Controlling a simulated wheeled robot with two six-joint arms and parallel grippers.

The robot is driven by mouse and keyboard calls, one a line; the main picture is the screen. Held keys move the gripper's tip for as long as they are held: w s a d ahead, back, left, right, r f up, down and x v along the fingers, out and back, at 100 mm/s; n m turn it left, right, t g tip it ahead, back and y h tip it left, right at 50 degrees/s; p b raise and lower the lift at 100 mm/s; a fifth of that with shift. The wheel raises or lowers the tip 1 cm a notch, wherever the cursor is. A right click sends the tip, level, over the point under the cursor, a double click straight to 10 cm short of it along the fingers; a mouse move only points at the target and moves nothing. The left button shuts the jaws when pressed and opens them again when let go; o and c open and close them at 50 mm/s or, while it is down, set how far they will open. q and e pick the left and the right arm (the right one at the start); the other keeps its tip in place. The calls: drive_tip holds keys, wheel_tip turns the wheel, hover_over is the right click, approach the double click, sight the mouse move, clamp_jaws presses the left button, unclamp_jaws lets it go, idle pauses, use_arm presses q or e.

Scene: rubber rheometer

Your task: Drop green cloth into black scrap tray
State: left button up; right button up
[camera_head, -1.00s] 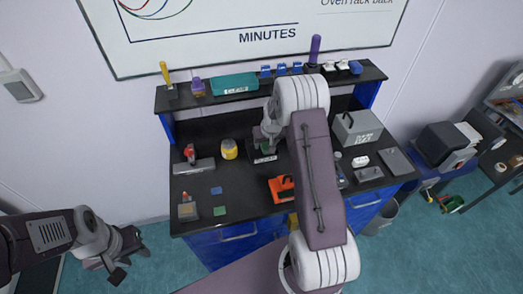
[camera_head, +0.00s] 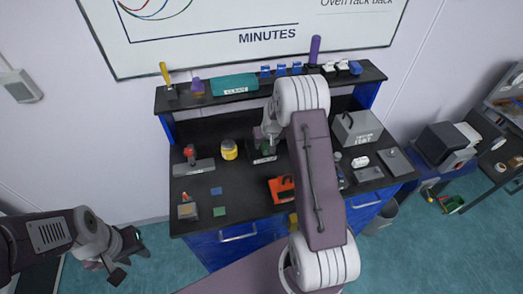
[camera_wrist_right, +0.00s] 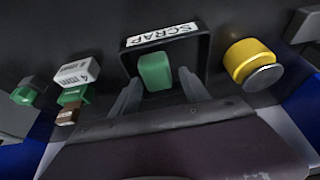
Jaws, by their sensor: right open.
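The black scrap tray (camera_wrist_right: 133,62), with a white SCRAP label, stands at the back of the bench, and its front rim shows in the head view (camera_head: 264,160). The green cloth (camera_wrist_right: 155,72) is a small rounded green piece inside the tray outline in the right wrist view. My right gripper (camera_wrist_right: 160,95) is open, with one finger on each side of the cloth and a gap on both sides. In the head view my right arm hides much of the tray. My left gripper (camera_head: 126,257) is open and empty, off the bench at lower left.
Small blue (camera_head: 216,191) and green (camera_head: 219,211) squares lie on the left of the bench top. An orange item (camera_head: 281,189) lies in front. A shelf (camera_head: 270,93) with several items runs behind.

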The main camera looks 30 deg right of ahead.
drive_tip(key=shift+w+d+r, duration=0.1)
drive_tip(key=shift+d+r, duration=0.05)
drive_tip(key=shift+r, duration=0.15)
drive_tip(key=shift+r, duration=0.3)
drive_tip(key=b+v, duration=0.2)
drive_tip(key=v, duration=0.6)
drive_tip(key=shift+s+a, duration=0.2)
drive_tip(key=shift+s, duration=0.1)
drive_tip(key=shift+f, duration=0.1)
drive_tip(key=shift+s, duration=0.1)
drive_tip(key=shift+b, duration=0.3)
